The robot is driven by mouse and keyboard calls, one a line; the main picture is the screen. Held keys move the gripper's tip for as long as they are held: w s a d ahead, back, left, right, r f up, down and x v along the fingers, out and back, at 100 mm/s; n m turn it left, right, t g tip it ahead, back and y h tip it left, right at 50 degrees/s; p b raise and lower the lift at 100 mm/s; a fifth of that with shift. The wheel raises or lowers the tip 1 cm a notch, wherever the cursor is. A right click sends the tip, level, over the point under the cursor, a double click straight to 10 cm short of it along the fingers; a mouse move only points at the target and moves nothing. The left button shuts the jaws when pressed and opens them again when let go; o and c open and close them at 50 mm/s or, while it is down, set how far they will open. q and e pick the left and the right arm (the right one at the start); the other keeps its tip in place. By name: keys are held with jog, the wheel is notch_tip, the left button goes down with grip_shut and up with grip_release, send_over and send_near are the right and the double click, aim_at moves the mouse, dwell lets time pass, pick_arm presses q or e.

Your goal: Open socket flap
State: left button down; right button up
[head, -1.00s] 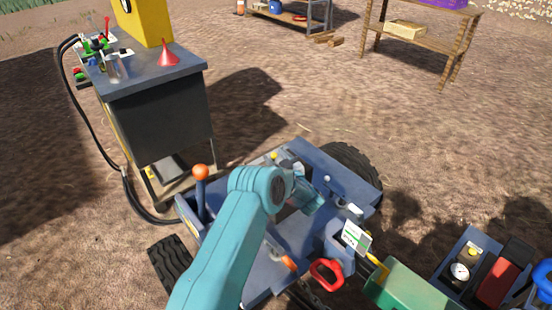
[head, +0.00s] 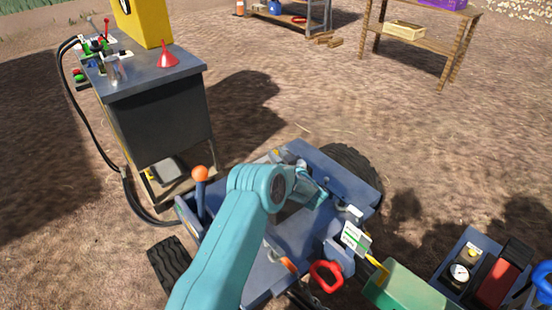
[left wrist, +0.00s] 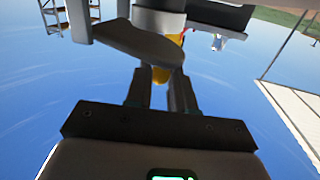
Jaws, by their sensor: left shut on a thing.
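My left gripper (head: 318,192) is over the blue wheeled vehicle (head: 318,225) in the head view, low among its deck fittings. In the left wrist view its fingers (left wrist: 160,86) are close together with a small yellow part (left wrist: 161,73) between their tips. A dark grey curved plate (left wrist: 140,42) lies across just beyond the fingertips. I cannot tell for sure whether this plate or the yellow part is the socket flap. The socket is not clearly visible, and my gripper hides part of the deck. My right gripper is not in view.
An orange-topped lever (head: 200,175) stands at the vehicle's left. A red handle (head: 326,275) and a white-green card (head: 355,238) are at its right. A green box (head: 408,288) is at front right.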

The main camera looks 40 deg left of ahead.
pick_arm(q)
jog(key=shift+w+d+r+m+g+p, duration=0.15)
jog(key=shift+w+r+m, duration=0.2)
jog(key=shift+m, duration=0.3)
jog(key=shift+w+a+r+m+g+p, duration=0.1)
jog(key=shift+w+r+m, duration=0.25)
jog(key=shift+m, duration=0.35)
jog(key=shift+w+d+r+m+g+p, duration=0.15)
jog(key=shift+w+r+m, duration=0.2)
jog(key=shift+m, duration=0.3)
jog(key=shift+a, duration=0.1)
jog(key=shift+h, duration=0.3)
jog(key=c, duration=1)
grip_release()
jog(key=shift+o, duration=0.2)
jog(key=v, duration=1.6)
jog(key=shift+s, duration=0.1)
jog(key=shift+c, duration=0.3)
